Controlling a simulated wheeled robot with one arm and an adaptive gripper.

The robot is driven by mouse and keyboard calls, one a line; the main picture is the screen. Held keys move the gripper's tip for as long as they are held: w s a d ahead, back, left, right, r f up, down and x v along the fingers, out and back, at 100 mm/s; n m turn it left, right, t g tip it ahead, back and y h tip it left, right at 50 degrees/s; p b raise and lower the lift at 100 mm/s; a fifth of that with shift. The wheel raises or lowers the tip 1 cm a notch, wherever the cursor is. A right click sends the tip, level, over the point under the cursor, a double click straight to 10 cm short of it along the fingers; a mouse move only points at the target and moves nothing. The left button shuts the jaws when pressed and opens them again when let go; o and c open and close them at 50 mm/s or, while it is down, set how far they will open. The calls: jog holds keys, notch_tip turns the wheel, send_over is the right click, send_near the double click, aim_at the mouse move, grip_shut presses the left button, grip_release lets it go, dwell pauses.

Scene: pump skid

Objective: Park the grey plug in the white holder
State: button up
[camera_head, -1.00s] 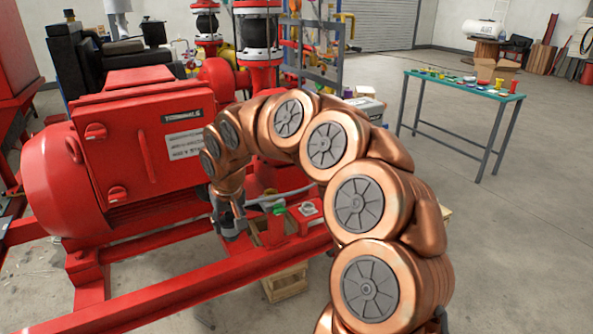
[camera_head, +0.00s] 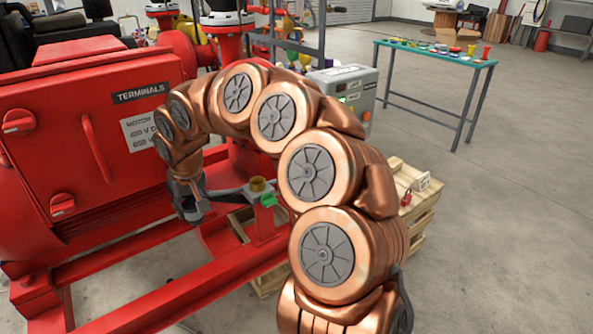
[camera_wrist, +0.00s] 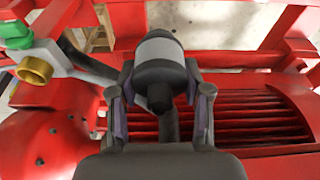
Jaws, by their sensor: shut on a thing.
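The grey plug (camera_wrist: 158,62) is a cylinder with a pale band and darker ends. My gripper (camera_wrist: 158,100) is shut on it in the wrist view. In the head view my gripper (camera_head: 190,208) hangs over the red frame, and the plug is hard to make out there. A pale fitting (camera_head: 246,194) with a brass ring and green part stands right of the gripper; it also shows at the upper left of the wrist view (camera_wrist: 48,55). A grey bar or cable stretches between it and the gripper area. I cannot tell whether this fitting is the white holder.
The red motor housing (camera_head: 85,130) stands close left of my arm. Red rails (camera_head: 150,300) run below. A wooden crate (camera_head: 425,212) carrying a small white block (camera_head: 422,181) is right of my arm. A green-topped table (camera_head: 440,54) stands behind, with open floor around it.

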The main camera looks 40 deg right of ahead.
notch_tip(320, 180, down, 3)
jog(key=shift+r+b, duration=0.2)
jog(key=shift+b, duration=0.7)
jog(key=shift+s+r, duration=0.2)
jog(key=shift+r, duration=0.4)
jog(key=shift+w+f, duration=0.1)
jog(key=shift+f, duration=0.4)
